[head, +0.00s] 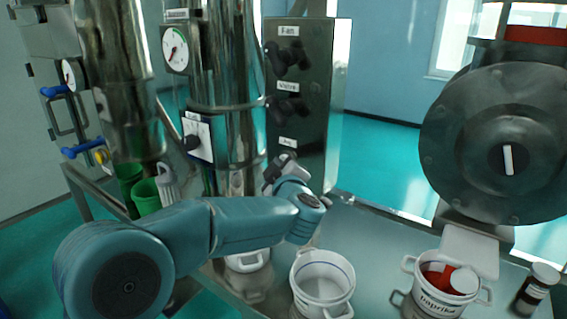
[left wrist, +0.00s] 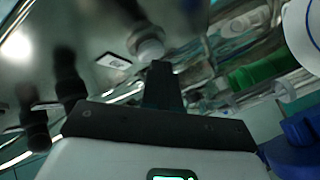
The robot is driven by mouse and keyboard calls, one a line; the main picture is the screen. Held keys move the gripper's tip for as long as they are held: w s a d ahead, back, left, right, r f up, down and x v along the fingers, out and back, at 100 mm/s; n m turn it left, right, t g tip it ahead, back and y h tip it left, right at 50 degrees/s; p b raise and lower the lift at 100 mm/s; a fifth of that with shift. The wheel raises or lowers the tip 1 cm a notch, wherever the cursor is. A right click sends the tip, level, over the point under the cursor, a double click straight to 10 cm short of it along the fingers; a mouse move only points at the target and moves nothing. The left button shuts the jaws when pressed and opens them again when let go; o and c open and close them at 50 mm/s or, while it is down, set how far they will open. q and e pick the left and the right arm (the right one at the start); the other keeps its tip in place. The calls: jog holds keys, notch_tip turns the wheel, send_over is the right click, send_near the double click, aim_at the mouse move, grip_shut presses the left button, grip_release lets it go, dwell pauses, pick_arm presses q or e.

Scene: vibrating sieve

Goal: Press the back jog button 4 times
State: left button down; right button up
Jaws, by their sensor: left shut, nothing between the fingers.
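The dark control box (head: 312,85) stands in the middle of the head view, with black knobs on its face and a small white label (head: 287,141) low down that seems to read Jog. My left gripper (head: 279,172) is just below this label and hides the button there. In the left wrist view the shut, empty fingers (left wrist: 161,75) point at a round grey button (left wrist: 148,48) beside a label (left wrist: 113,62). The fingertips are very close to the button; I cannot tell whether they touch it. My right gripper is out of view.
Steel pipes with a pressure gauge (head: 175,48) stand left of the box. White buckets, one an open white bucket (head: 322,279) and one a paprika bucket (head: 438,300), stand on the table below. A brown jar (head: 537,289) is at the right. A large round machine (head: 500,145) stands behind.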

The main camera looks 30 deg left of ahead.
pick_arm(q)
jog(key=shift+s, duration=0.65)
jog(key=s, duration=0.1)
jog(key=s+b, duration=0.1)
jog(key=s, duration=0.1)
jog(key=s+b, duration=0.1)
jog(key=s, duration=0.1)
jog(key=shift+a, duration=0.25)
jog(key=shift+f, duration=0.1)
dwell(0.6)
